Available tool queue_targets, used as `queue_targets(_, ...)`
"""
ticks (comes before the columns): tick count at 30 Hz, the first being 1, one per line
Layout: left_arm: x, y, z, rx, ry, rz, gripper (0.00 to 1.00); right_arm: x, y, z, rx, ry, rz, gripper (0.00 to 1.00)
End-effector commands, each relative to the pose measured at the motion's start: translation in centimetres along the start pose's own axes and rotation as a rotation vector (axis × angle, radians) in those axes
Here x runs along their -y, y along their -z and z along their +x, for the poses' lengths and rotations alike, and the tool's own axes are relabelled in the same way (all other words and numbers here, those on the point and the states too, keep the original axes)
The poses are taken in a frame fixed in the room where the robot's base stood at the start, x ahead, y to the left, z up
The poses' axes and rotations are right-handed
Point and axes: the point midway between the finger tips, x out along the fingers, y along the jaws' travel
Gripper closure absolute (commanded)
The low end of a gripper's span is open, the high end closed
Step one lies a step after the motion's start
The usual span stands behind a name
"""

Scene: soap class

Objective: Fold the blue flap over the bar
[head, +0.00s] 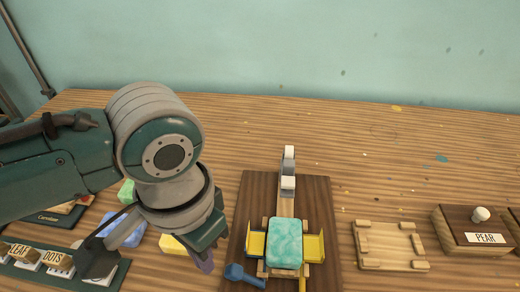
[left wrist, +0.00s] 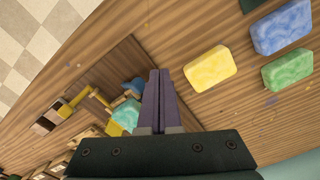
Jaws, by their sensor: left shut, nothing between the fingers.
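The teal marbled bar (head: 285,242) lies on a wooden jig on a dark board (head: 325,215). It also shows in the left wrist view (left wrist: 125,113). Yellow flaps stand beside it, one on the left (head: 257,244) and one on the right (head: 313,247). A blue piece with a knob-like end (head: 236,272) sticks out at the jig's front left; it also shows in the left wrist view (left wrist: 133,86). No blue sheet lies over the bar. My left gripper (head: 205,262) is shut and empty, left of the jig; its purple fingers (left wrist: 158,74) are together. My right gripper is out of view.
Yellow (head: 172,245), blue (head: 122,230) and green (head: 127,191) soap bars lie left, partly behind my arm. Labelled stamps (head: 57,262) stand at far left. A wooden tray (head: 390,246) and a PEAR box (head: 475,238) are right. The table's back is clear.

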Motion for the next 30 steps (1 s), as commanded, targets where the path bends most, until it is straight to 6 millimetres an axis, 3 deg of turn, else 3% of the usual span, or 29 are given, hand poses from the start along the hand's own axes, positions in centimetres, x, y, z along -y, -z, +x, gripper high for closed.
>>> queue_targets(22,0.0,0.0,3.2,0.001,0.000,0.000,1.00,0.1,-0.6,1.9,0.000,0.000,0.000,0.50)
queue_targets(30,0.0,0.0,3.4,0.000,0.000,0.000,1.00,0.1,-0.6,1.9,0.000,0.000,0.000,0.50)
